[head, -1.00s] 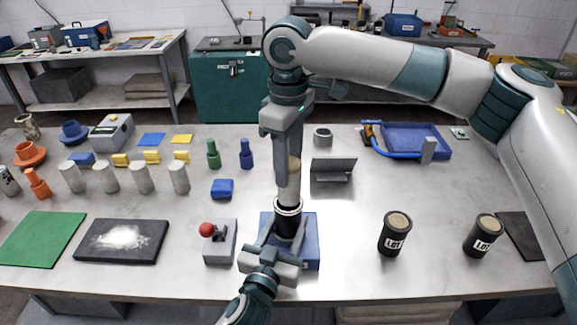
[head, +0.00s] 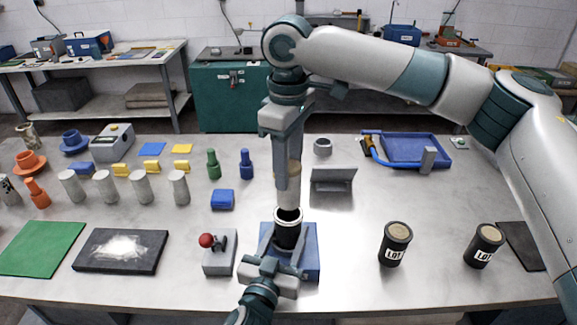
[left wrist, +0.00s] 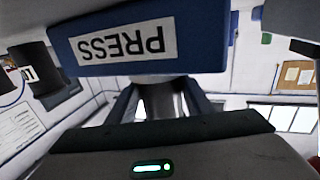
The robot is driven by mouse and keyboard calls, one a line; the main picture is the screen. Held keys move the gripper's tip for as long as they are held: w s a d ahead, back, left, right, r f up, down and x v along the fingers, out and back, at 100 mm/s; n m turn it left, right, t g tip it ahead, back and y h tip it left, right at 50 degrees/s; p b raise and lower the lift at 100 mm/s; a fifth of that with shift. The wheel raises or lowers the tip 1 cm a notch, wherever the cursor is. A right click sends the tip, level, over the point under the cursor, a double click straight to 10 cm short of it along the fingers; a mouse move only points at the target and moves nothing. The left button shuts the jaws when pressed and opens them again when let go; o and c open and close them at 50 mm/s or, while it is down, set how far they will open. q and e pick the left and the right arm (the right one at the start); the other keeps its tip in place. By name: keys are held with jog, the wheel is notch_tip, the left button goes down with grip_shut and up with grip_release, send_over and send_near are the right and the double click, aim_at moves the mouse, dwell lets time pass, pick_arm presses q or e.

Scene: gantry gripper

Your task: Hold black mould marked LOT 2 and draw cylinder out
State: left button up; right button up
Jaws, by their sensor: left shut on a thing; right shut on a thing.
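The black mould (head: 288,236) stands upright on the blue press base (head: 313,262), and its pale rim shows. My left gripper (head: 279,262) is shut on it from the front. My right gripper (head: 288,193) points down above the mould and is shut on the pale cylinder (head: 288,199). No lot number is readable on the held mould. The left wrist view shows an upside-down PRESS label on the blue base (left wrist: 215,40).
Two black moulds with LOT labels (head: 396,243) (head: 484,246) stand to the right. A grey box with a red knob (head: 219,255) is close left. A grey angled stand (head: 332,182) is behind, right of my right gripper. Bare bench lies between the base and those moulds.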

jog(key=shift+r, duration=0.2)
jog(key=shift+r, duration=1.35)
pick_arm(q)
jog(key=o, duration=1.1)
jog(key=shift+v, duration=6)
